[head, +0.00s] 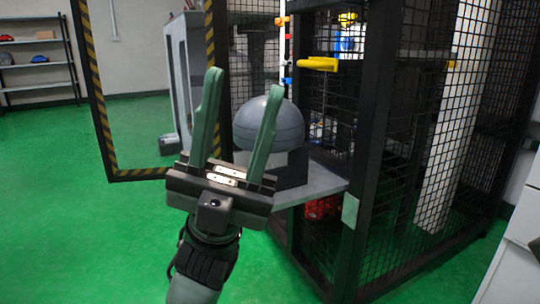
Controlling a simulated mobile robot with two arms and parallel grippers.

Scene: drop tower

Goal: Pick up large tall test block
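A large grey block with a rounded dome top (262,119) and a dark lower body stands on a grey platform (318,183) at the opening of a black mesh cage. I cannot tell for sure whether it is the large tall test block. My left gripper (242,90) is raised in front of it, with two green fingers spread wide and nothing between them. The right finger overlaps the dome in the picture, and the gripper hides part of the block's lower left. Contact cannot be seen. My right gripper is not in view.
The black mesh cage (372,130) fills the right side, with a yellow handle (318,64) on it. A striped door frame (104,130) stands open at left. A red crate (322,207) sits below the platform. Shelves (38,62) stand far left. Green floor is clear at left.

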